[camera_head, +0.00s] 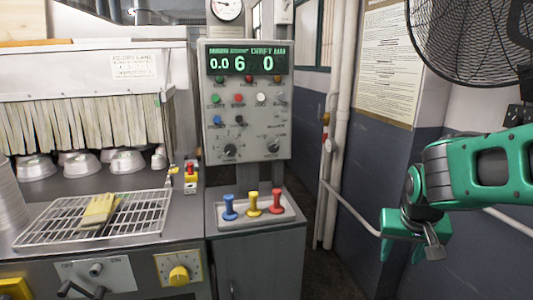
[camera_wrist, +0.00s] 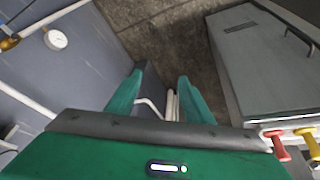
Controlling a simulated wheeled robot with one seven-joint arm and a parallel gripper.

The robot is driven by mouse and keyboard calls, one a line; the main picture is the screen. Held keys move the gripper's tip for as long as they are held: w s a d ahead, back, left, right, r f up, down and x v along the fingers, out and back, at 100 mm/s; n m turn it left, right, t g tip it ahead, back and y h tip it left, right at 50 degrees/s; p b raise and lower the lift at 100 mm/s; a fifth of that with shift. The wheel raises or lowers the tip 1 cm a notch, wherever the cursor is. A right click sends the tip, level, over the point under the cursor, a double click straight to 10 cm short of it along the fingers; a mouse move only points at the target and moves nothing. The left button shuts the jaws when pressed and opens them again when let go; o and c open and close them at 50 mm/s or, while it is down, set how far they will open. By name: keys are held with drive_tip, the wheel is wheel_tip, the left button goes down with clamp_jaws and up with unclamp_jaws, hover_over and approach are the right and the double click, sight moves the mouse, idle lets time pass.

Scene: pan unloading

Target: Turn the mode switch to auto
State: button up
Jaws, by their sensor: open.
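A grey control panel (camera_head: 246,100) with a green digital display stands upright in the middle of the head view. Two black rotary knobs sit on its lower part, a left knob (camera_head: 230,151) and a right knob (camera_head: 273,146). Their small labels are too blurred to read, so I cannot tell which is the mode switch or where it points. My gripper (camera_head: 410,245) hangs to the right of the panel, well apart from it and lower than the knobs. In the wrist view my gripper (camera_wrist: 158,95) is open and empty, with floor and wall beyond its fingers.
A tray with blue, yellow and red levers (camera_head: 253,203) is below the panel. A wire rack (camera_head: 100,220) and metal pans (camera_head: 127,161) are at left. A white pipe (camera_head: 340,110) and fan (camera_head: 470,40) are near my arm. Floor shows between cabinet (camera_wrist: 262,60) and wall.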

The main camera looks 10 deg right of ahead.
drive_tip(key=w+r+t+h, duration=0.1)
drive_tip(key=w+r+t, duration=0.15)
drive_tip(key=w, duration=0.65)
drive_tip(key=n+t+y, duration=0.4)
drive_tip(key=n+t, duration=0.2)
drive_tip(key=t, duration=0.6)
approach(274, 149)
drive_tip(key=w, duration=0.9)
